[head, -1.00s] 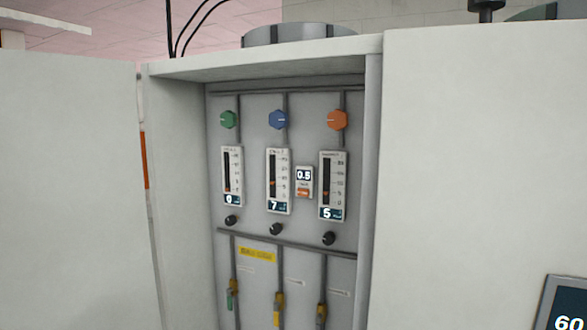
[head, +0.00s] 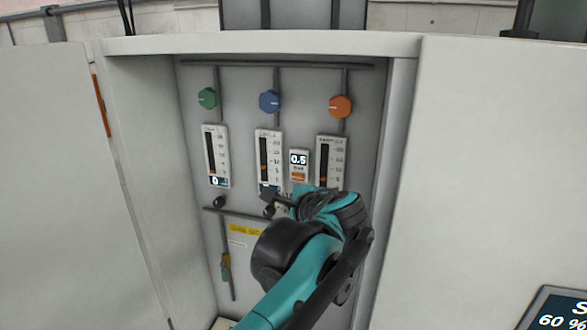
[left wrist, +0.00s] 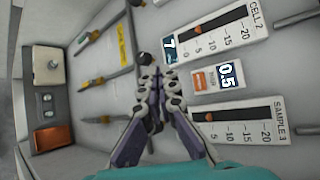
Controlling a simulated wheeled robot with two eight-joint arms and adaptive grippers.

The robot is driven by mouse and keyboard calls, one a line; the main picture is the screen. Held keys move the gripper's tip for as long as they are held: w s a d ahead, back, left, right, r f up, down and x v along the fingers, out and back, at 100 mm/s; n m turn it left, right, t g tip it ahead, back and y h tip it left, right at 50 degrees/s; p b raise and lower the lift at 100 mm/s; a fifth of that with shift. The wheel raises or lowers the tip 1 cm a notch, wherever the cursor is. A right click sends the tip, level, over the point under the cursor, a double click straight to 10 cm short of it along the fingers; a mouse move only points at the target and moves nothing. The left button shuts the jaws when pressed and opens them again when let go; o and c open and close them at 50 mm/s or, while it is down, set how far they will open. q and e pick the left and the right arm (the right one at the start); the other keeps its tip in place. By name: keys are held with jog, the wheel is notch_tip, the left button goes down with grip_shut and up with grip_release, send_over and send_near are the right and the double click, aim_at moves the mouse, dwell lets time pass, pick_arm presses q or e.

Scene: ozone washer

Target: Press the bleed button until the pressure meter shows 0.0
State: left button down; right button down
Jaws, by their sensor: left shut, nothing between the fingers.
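The pressure meter (head: 299,159) is a small white box between the second and third gauges and reads 0.5. Its orange bleed button (head: 298,177) sits directly under the display. In the left wrist view the meter display (left wrist: 230,74) also reads 0.5, with the orange button (left wrist: 201,79) beside it. My left gripper (left wrist: 152,76) is shut and empty, with its tips left of the button in that view and apart from it. In the head view my left arm covers the area below the meter. My right gripper is not in view.
Gauges flank the meter: cell 2 (head: 268,158) on the left and sample 3 (head: 331,163) on the right. Green, blue and orange knobs (head: 340,107) sit above. The cabinet's side walls (head: 150,180) enclose the panel. Pipes with valves (head: 226,268) run below.

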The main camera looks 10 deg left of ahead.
aim_at(298, 177)
pick_arm(q)
jog(key=shift+s+d, duration=0.1)
jog(key=w, duration=0.9)
dwell(0.3)
jog(key=shift+d, duration=0.1)
dwell(1.3)
jog(key=shift+w, duration=0.4)
